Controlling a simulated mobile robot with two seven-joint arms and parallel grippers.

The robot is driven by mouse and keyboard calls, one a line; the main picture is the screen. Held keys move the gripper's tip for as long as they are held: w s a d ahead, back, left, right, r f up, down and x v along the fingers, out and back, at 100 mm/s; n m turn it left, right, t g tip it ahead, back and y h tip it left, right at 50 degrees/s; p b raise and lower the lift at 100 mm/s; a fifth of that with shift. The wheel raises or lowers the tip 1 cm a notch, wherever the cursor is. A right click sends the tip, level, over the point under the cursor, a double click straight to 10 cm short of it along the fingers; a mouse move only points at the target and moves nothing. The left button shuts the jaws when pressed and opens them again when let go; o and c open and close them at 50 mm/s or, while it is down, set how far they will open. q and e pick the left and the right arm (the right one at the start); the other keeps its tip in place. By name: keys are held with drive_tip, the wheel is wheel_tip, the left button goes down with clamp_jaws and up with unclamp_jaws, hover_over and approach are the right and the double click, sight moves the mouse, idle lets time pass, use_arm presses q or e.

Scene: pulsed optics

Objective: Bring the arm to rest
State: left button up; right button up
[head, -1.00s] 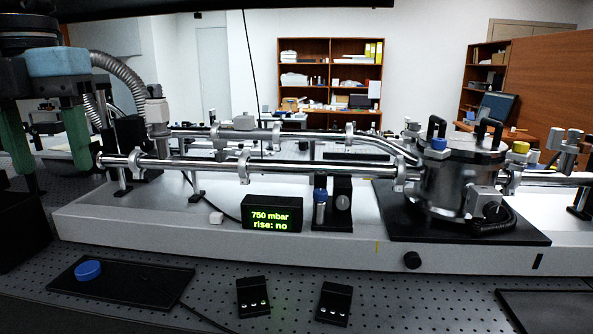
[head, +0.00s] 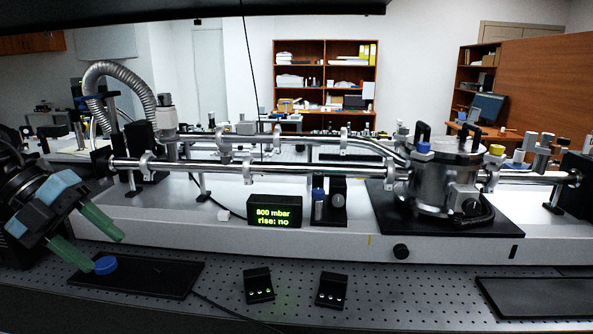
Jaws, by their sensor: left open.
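My left gripper (head: 108,250) is at the lower left of the head view. Its two green fingers are apart and point down and to the right, with blue blocks at their bases. Nothing shows between the fingers. The lower fingertip appears close to a blue round cap (head: 106,265) that lies on a black mat (head: 150,279); I cannot tell whether they touch. My right gripper is not in the head view.
A white bench (head: 230,232) carries metal vacuum pipes (head: 260,169), a round chamber (head: 440,185) and a display (head: 275,211) reading "800 mbar, rise: no". Two small black boxes (head: 258,286) (head: 331,290) and a black tray (head: 535,297) lie in front.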

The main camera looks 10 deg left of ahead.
use_arm(q)
drive_tip(key=s+f+n+t+p, duration=0.25)
drive_tip(key=f+n+t, duration=0.2)
drive_tip(key=f, duration=0.45)
drive_tip(key=s+f+n+t+p, duration=0.1)
drive_tip(key=s+f+n+t, duration=0.2)
drive_tip(key=f+n, duration=0.5)
drive_tip(key=s+f+n+t+p, duration=0.1)
drive_tip(key=s+f+n+t, duration=0.25)
drive_tip(key=f, duration=0.75)
drive_tip(key=s+d+f+n+g+y+p, duration=0.1)
drive_tip(key=s+d+f+n+g+y, duration=0.1)
drive_tip(key=s+d+f+n, duration=0.4)
drive_tip(key=s+d+f+n+g+y+p, duration=0.2)
drive_tip(key=s+d+f+n+y, duration=0.2)
drive_tip(key=s+d, duration=0.9)
wheel_tip(320, 180, down, 4)
drive_tip(key=shift+r+n, duration=0.25)
drive_tip(key=shift+n, duration=0.85)
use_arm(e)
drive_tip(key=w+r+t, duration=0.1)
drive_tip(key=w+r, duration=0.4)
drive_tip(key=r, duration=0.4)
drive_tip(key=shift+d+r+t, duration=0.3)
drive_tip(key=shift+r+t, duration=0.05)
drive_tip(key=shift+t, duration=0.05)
